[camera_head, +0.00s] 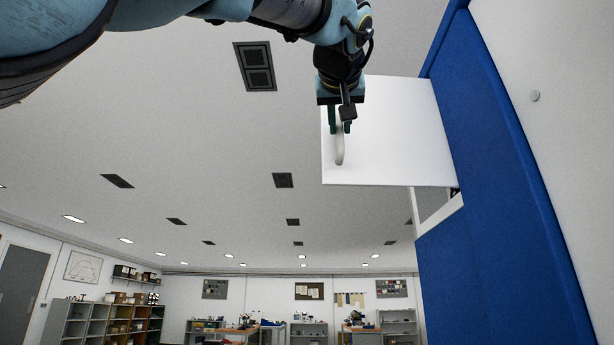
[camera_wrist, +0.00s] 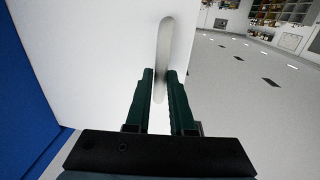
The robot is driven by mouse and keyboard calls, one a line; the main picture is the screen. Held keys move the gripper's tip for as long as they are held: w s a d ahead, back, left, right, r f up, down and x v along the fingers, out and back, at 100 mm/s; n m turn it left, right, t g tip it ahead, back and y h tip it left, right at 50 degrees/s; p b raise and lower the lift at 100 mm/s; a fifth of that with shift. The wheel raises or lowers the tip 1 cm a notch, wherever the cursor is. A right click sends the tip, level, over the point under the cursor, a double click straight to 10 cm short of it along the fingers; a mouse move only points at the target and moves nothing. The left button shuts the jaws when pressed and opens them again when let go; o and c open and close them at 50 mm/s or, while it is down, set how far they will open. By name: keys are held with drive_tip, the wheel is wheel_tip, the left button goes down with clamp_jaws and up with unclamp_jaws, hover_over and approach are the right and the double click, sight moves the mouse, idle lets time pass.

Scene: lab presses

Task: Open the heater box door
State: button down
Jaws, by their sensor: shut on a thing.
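The heater box door (camera_head: 395,140) is a flat white panel that stands out from the blue wall in the head view, swung open. A pale rounded handle (camera_head: 340,150) is on its face near the left edge. My gripper (camera_head: 340,128) is at the handle, shut on it, with the fingers on either side. In the wrist view the door (camera_wrist: 90,60) fills the left and middle, and the handle (camera_wrist: 165,45) runs between the two dark green fingers (camera_wrist: 160,85). Part of the white box opening (camera_head: 436,205) shows below the door; its inside is mostly hidden.
Shelves (camera_head: 95,322) and workbenches (camera_head: 240,332) stand far off. The space left of the door is clear.

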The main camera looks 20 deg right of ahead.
drive_tip(key=shift+s+d+r, duration=0.1)
drive_tip(key=shift+s+d, duration=0.2)
drive_tip(key=shift+s, duration=0.4)
drive_tip(key=shift+s+d+r, duration=0.1)
drive_tip(key=shift+s+d, duration=0.15)
drive_tip(key=shift+s, duration=0.45)
drive_tip(key=c, duration=1)
unclamp_jaws()
drive_tip(key=shift+d+f, duration=0.1)
drive_tip(key=shift+d, duration=0.15)
drive_tip(key=shift+o, duration=1)
drive_tip(key=shift+w, duration=0.1)
drive_tip(key=shift+w+a+f, duration=0.15)
drive_tip(key=shift+w, duration=0.05)
drive_tip(key=shift+s, duration=0.1)
